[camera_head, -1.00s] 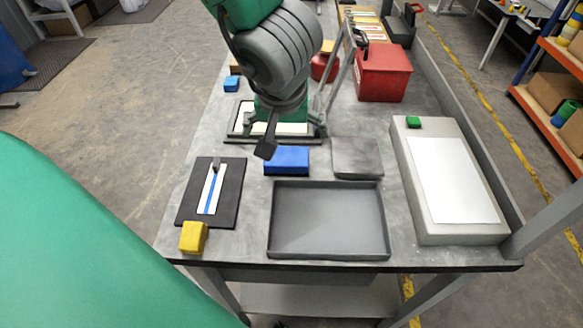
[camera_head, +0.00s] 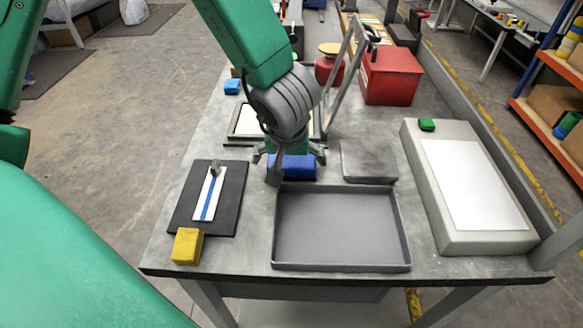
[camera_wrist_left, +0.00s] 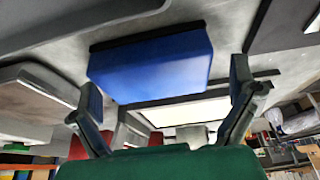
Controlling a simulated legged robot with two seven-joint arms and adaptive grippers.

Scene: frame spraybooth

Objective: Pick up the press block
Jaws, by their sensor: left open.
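The press block appears to be the blue block (camera_head: 298,170), which lies on the table behind the grey tray. A dark layer runs along one edge of it in the left wrist view (camera_wrist_left: 152,66). My left gripper (camera_head: 290,158) is open just above the block and hides part of it. In the left wrist view, its fingers (camera_wrist_left: 165,100) are spread wide, with the block in front of the gap between them. I see no contact. My right gripper is not in view.
The empty grey tray (camera_head: 342,267) is in front of the block. A grey slab (camera_head: 367,162) lies close to its right. A black board (camera_head: 230,205) and yellow block (camera_head: 187,245) are at left. A framed screen (camera_head: 238,138) lies behind; a red box (camera_head: 390,75) stands further back.

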